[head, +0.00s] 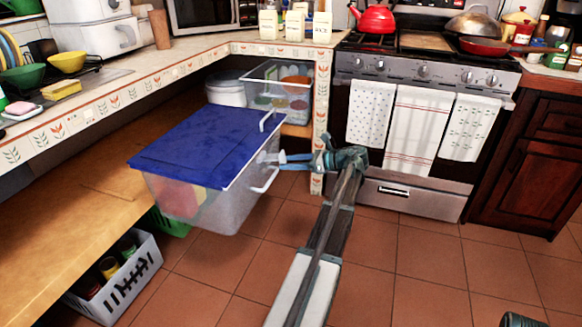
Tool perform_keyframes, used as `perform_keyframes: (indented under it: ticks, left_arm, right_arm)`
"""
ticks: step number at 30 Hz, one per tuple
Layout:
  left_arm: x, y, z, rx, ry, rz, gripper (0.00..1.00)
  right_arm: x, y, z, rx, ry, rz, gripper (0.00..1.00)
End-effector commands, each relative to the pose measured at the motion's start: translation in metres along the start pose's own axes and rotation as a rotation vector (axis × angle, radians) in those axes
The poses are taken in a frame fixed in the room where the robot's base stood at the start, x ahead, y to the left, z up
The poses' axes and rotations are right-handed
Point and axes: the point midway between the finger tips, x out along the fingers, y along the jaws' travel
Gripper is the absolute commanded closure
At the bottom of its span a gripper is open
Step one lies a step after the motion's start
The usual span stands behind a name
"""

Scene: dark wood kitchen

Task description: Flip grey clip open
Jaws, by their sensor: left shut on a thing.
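A clear plastic box (235,208) with a blue lid (205,145) sits on the low wooden shelf and sticks out past its front edge. A pale grey clip (267,181) stands out from the lid's right side, near the middle. A second pale clip (268,119) stands up at the lid's far right corner.
A clear bin (262,77) and a white tub (226,91) stand behind the box. A white basket (137,268) is on the floor at lower left. The counter overhangs the shelf. The oven (395,190) is at the right; the tiled floor (400,250) before it is clear.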

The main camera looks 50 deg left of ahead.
Motion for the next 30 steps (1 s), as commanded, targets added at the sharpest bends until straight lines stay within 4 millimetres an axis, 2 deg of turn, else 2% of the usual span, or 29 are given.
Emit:
perform_keyframes:
  ticks: [15, 16, 18, 20, 21, 30]
  left_arm:
    - [-0.0001, 0.0006, -0.0015, 0.000, -0.012, 0.001, 1.00]
    - [-0.0001, 0.0006, -0.0015, 0.000, -0.012, 0.001, 0.38]
    - [-0.0002, 0.0006, -0.0015, 0.000, -0.012, 0.001, 0.25]
    - [-0.0002, 0.0005, -0.0014, 0.000, -0.012, 0.001, 0.14]
    - [-0.0002, 0.0004, -0.0014, 0.000, -0.012, 0.001, 0.12]
    - [-0.0023, 0.0001, -0.0009, 0.000, -0.012, 0.000, 0.12]
  right_arm:
    - [0.0039, -0.0005, -0.0003, 0.000, 0.000, -0.001, 0.50]
    - [0.0039, -0.0005, -0.0002, 0.000, 0.000, -0.001, 0.50]
    - [0.0039, -0.0005, -0.0002, 0.000, 0.000, -0.001, 0.50]
    - [0.0039, -0.0005, -0.0002, 0.000, 0.000, -0.001, 0.50]
    - [0.0039, -0.0005, -0.0002, 0.000, 0.000, -0.001, 0.50]
    - [0.0029, -0.0004, -0.0002, -0.001, 0.000, -0.001, 0.50]
